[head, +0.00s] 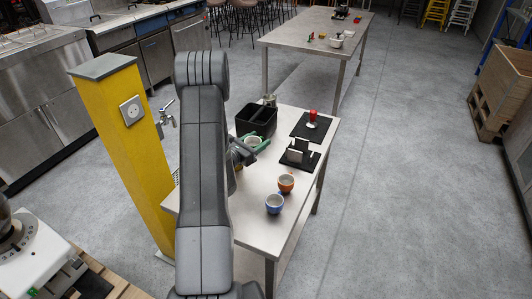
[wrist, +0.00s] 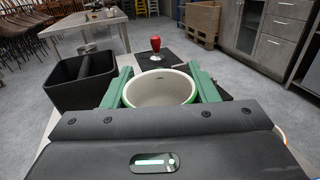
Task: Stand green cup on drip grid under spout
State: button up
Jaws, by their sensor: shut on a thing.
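My gripper (head: 256,146) is shut on the green cup (head: 252,139), above the steel table. In the wrist view the cup (wrist: 158,92) is upright with a pale inside and appears empty, between the two green fingers of my gripper (wrist: 160,80). The spout (head: 168,116) is a metal tap on the yellow post, to the left of my arm. Below it, a sliver of dark grid (head: 177,177) shows at the table's left end. My arm hides most of it.
An orange cup (head: 286,183) and a blue cup (head: 274,204) stand on the steel table (head: 250,239) near its front right edge. A black two-part bin (head: 257,121) stands behind the gripper. A red-handled tool (head: 312,116) and a small grey stand (head: 298,152) are on black mats.

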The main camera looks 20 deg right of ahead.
jog(key=s+d+m+g, duration=0.1)
jog(key=d, duration=0.1)
send_over(264, 172)
jog(key=shift+h, duration=0.3)
notch_tip(264, 172, down, 6)
jog(key=shift+r+p, duration=0.25)
jog(key=shift+p, duration=0.2)
jog(key=shift+f+p, duration=0.4)
jog(key=shift+f, duration=2.05)
jog(key=shift+f+b, duration=0.25)
jog(key=shift+b, duration=0.1)
jog(key=o, duration=1.2)
jog(key=shift+r, duration=0.1)
jog(key=shift+c, duration=0.2)
